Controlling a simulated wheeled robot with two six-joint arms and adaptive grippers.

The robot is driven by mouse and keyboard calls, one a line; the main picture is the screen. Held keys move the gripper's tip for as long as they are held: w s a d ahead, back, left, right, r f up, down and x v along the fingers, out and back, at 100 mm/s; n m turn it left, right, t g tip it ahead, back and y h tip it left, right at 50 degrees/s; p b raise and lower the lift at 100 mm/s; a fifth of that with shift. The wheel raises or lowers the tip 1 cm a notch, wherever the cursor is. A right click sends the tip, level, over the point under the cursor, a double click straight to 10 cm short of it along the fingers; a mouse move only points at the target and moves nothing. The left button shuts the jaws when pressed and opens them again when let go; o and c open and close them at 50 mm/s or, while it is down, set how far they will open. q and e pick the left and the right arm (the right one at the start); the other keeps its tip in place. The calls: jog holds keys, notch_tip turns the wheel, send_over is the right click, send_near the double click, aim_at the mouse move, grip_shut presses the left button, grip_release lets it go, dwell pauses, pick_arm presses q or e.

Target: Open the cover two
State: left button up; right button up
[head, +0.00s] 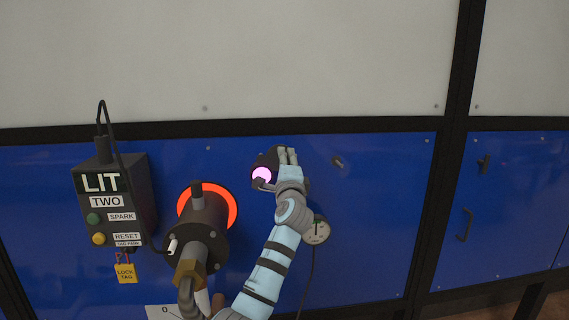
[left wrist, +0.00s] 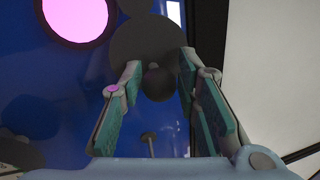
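A dark round cover (left wrist: 140,38) with a small round knob (left wrist: 157,82) shows ahead of my left gripper (left wrist: 160,64) in the left wrist view. The knob lies between the two fingers, with a visible gap on each side. The fingers stand apart. Beside the cover, a round port (left wrist: 75,15) glows pink and is largely uncovered. In the head view, the glowing port (head: 262,174) sits just left of my left gripper (head: 284,157), which hides part of the dark cover (head: 268,157). My right gripper is not in view.
A grey box (head: 137,185) marked LIT and TWO hangs on the blue panel (head: 380,220). A dark burner (head: 203,215) with an orange glowing ring is left of my arm. A round gauge (head: 316,231) sits right of my forearm. The panel further right is mostly clear.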

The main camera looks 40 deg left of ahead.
pick_arm(q)
jog(key=v, duration=1.2)
